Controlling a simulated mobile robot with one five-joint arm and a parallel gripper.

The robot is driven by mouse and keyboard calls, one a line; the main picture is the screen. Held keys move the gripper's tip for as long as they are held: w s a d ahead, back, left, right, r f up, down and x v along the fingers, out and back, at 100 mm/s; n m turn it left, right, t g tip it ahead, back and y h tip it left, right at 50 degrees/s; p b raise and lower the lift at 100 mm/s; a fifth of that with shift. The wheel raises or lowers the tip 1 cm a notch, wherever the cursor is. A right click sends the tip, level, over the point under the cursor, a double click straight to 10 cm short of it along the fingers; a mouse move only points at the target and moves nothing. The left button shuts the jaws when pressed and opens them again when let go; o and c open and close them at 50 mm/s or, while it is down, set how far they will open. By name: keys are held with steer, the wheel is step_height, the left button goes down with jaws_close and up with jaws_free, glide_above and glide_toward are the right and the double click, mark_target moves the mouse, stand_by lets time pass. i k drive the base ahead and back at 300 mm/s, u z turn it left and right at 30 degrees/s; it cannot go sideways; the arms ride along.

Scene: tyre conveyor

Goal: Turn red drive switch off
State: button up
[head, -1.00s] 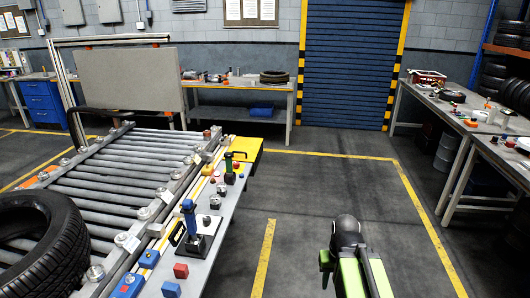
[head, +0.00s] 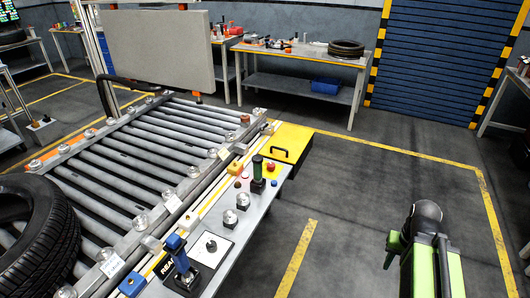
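The control panel (head: 247,232) runs along the near side of the roller conveyor. Smaller red controls (head: 245,174) lie just left of that lever. I cannot tell which of these is the red drive switch, nor its setting. A blue-handled lever (head: 177,248) stands at the near end of the panel. Part of my green and black arm shows at the lower right, apart from the panel. My gripper is not in view.
A tyre (head: 38,222) lies on the conveyor rollers (head: 135,160) at left. A yellow box (head: 285,148) with a black handle is at the panel's far end. A workbench (head: 300,57) stands behind. The floor right of the panel is clear.

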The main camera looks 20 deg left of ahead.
mark_target(271, 167)
steer(key=u, duration=0.45)
steer(key=i, duration=0.8)
steer(key=u, duration=0.65)
steer(key=k, duration=0.8)
steer(key=u, duration=0.2)
steer(key=i, duration=0.8)
steer(key=z, duration=0.15)
